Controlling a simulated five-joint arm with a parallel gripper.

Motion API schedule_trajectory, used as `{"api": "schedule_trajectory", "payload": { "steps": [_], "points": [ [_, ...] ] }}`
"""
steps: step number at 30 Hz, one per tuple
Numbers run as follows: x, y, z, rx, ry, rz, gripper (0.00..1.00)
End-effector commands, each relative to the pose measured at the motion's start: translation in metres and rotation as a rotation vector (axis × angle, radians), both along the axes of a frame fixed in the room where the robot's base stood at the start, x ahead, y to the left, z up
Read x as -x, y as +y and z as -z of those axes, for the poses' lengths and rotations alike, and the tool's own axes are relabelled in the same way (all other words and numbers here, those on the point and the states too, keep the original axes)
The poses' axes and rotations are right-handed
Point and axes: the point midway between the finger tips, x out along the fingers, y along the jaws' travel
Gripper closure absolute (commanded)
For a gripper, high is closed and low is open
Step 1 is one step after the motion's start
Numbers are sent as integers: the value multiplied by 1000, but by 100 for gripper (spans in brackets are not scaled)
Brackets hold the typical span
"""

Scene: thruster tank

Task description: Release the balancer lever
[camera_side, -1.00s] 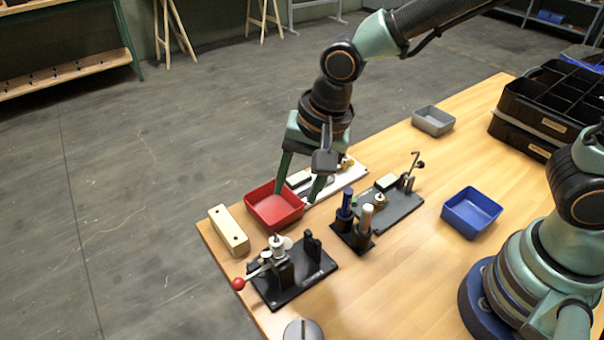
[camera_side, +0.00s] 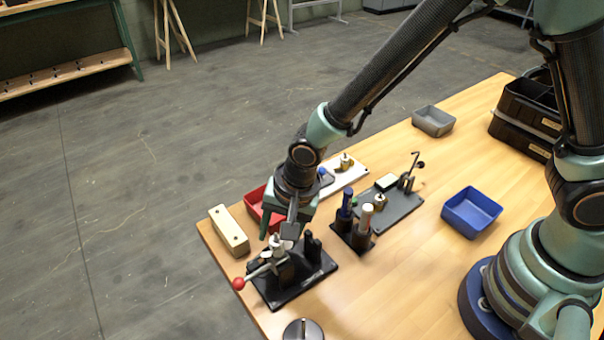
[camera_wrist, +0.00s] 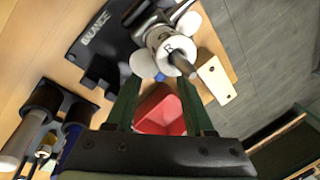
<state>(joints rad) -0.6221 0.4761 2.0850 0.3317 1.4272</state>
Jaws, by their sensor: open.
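The balancer (camera_side: 295,290) is a black plate near the table's front left corner, carrying a metal fixture. Its lever, with a red knob (camera_side: 238,283), sticks out to the left, low over the table edge. My gripper (camera_side: 277,236) is above the fixture, pointing down, open and empty. In the wrist view the balancer plate (camera_wrist: 108,40) with lettering is at the top, and a white round part with a metal shaft (camera_wrist: 178,55) stands just beyond my open fingers (camera_wrist: 157,92). I cannot make out the red knob there.
A red bin (camera_side: 254,206) is partly hidden behind my gripper. A cream block (camera_side: 229,231) lies left of it. A black holder with two upright handles (camera_side: 354,236) stands right of the balancer. A blue bin (camera_side: 471,213) is further right. A round grey part (camera_side: 303,330) is in front.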

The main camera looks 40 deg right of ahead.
Motion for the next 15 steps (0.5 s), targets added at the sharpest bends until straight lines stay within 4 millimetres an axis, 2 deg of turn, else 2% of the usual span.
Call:
{"api": "schedule_trajectory", "payload": {
  "steps": [4, 14, 15],
  "points": [
    [-1, 2, 9, 0, 0, 0, 47],
    [-2, 2, 11, -1, -1, 0, 47],
    [-2, 2, 11, -1, -1, 0, 58]
  ]
}}
